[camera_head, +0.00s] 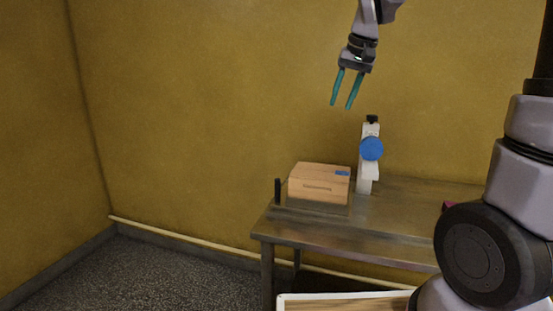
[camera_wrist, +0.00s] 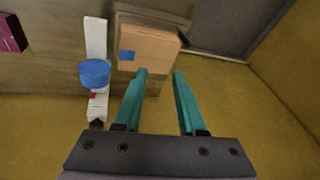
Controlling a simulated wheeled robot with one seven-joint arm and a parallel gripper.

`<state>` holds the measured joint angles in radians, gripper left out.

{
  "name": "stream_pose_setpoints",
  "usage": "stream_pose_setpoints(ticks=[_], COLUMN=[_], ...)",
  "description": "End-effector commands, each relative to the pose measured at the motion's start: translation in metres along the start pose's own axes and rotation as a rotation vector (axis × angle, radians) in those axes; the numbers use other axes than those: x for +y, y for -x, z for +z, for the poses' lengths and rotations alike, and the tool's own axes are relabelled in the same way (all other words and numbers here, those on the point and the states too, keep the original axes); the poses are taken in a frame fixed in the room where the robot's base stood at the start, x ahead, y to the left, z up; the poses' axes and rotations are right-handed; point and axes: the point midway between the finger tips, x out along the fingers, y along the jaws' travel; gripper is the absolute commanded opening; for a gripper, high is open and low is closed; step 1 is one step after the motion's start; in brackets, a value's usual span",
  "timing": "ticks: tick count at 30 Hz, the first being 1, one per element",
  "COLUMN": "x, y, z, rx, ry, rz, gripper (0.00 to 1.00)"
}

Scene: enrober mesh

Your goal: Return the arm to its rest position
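My gripper (camera_head: 341,103) is raised in front of the yellow wall in the head view, above the table and apart from everything on it. Its two teal fingers point down and stand apart with nothing between them. In the wrist view the gripper (camera_wrist: 159,74) is also open and empty. The upper part of the arm is cut off by the top of the head view.
A magenta object (camera_wrist: 11,33) lies on the table. A pale-rimmed tray (camera_head: 340,296) is at the bottom. Floor at left is clear.

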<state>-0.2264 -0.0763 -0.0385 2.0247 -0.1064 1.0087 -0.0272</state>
Motion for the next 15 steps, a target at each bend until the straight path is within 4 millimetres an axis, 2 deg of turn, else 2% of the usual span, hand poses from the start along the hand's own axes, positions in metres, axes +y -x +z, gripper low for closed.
stream_pose_setpoints(ticks=[1,6,10,15], x=[0.011,0.043,0.064,0.081], y=[0.019,0.06,0.078,0.086], z=[0.014,0.066,0.107,0.147], rx=[0.034,0.127,0.196,0.266], ry=[-0.021,-0.083,-0.128,-0.169], rz=[-0.011,-0.04,-0.056,-0.067], gripper=[0.4,0.4,0.4,0.4])
